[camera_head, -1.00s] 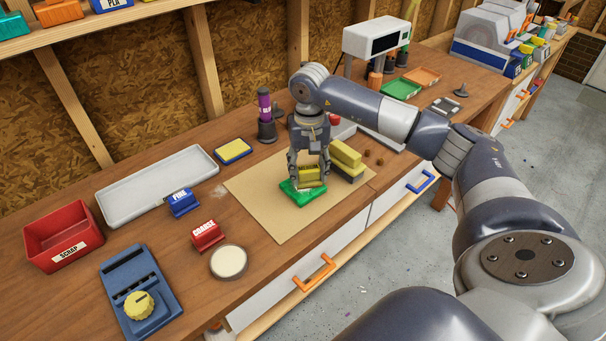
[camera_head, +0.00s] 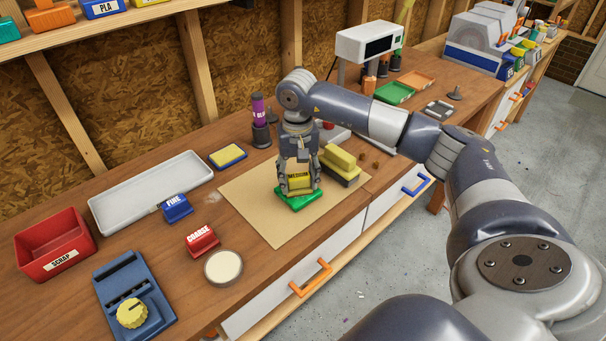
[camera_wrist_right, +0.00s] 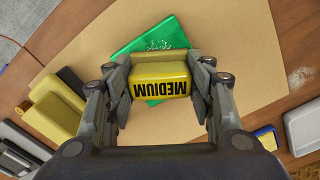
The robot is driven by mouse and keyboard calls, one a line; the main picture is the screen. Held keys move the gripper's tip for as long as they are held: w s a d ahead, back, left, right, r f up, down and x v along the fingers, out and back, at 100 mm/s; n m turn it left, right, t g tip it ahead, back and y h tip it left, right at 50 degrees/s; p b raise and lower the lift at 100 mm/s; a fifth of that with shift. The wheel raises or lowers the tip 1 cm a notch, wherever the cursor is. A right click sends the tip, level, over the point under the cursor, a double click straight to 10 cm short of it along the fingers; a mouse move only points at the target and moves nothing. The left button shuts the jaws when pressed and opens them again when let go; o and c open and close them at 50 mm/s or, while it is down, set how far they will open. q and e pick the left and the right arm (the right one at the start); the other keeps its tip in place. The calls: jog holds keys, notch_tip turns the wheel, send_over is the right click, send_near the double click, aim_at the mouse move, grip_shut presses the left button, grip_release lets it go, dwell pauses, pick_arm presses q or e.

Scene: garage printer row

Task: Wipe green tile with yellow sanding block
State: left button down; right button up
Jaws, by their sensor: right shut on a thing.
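My right gripper (camera_head: 299,188) is shut on the yellow sanding block (camera_head: 300,180), which is marked MEDIUM in the right wrist view (camera_wrist_right: 160,82). The block is over the green tile (camera_head: 302,201) and appears to rest on it. The tile lies on the brown sheet (camera_head: 255,208). In the right wrist view the tile (camera_wrist_right: 135,45) sticks out beyond the block, with pale dust specks on its bare part. My left gripper is not in view.
Another yellow block on a dark base (camera_head: 341,163) stands just right of the tile. A blue FINE block (camera_head: 176,208), red COARSE block (camera_head: 201,239), round pale dish (camera_head: 223,267) and grey tray (camera_head: 150,190) lie left. The sheet's left part is clear.

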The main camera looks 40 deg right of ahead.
jog(key=shift+s+a+f, duration=0.1)
jog(key=shift+a+f, duration=0.05)
jog(key=shift+a, duration=1.65)
jog(key=shift+w+d+b, duration=0.3)
jog(key=shift+d+b, duration=0.05)
jog(key=shift+d, duration=0.3)
jog(key=shift+d+r+b, duration=0.25)
jog(key=shift+d+b, duration=0.1)
jog(key=shift+d, duration=0.95)
jog(key=shift+w+d+f+b, duration=0.15)
jog(key=shift+d+b, duration=0.35)
jog(key=shift+d, duration=1.2)
jog(key=shift+a, duration=3.6)
